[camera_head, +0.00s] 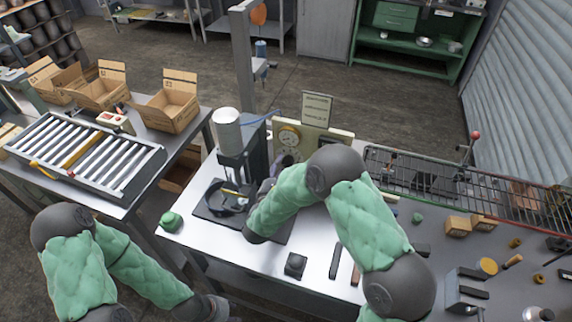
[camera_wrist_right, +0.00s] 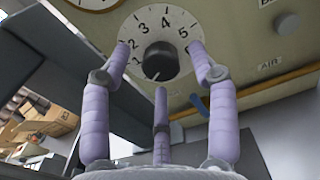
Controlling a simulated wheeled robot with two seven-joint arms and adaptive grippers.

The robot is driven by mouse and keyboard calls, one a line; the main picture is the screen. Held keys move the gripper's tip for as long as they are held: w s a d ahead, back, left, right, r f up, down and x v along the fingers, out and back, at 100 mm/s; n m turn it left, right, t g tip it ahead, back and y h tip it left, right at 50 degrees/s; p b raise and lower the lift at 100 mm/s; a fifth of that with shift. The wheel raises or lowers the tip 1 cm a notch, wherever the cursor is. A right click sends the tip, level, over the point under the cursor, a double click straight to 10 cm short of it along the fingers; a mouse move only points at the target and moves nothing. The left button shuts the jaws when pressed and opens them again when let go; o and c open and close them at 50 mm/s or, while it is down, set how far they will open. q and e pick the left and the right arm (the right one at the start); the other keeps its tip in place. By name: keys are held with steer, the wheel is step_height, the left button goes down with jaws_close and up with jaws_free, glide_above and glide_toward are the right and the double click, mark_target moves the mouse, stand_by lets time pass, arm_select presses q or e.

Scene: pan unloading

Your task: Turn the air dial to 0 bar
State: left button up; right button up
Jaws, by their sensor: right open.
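The air dial (camera_wrist_right: 140,70) has a round white face with numbers 2 to 5 readable and a black knob (camera_wrist_right: 160,61) at its centre. A pale mark on the knob points down and slightly left; the lower numbers are hidden, so I cannot tell the reading. My right gripper (camera_wrist_right: 159,52) is open, its purple fingers spread around the knob; contact is unclear. In the head view, my right arm largely hides the dial on the cream panel (camera_head: 341,134). My left gripper (camera_head: 216,308) is at the bottom edge, away from the panel, its fingers unclear.
A press with a white cylinder (camera_head: 228,131) stands left of the panel. A round gauge (camera_head: 289,136) is above the dial. A wire rack (camera_head: 440,178) runs right of the panel.

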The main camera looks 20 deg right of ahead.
steer(key=shift+x, duration=0.85)
steer(key=shift+c, duration=0.3)
steer(key=c, duration=1.1)
steer(key=shift+n, duration=0.6)
steer(key=shift+r, duration=0.1)
steer(key=o, duration=1.2)
steer(key=shift+c, duration=0.2)
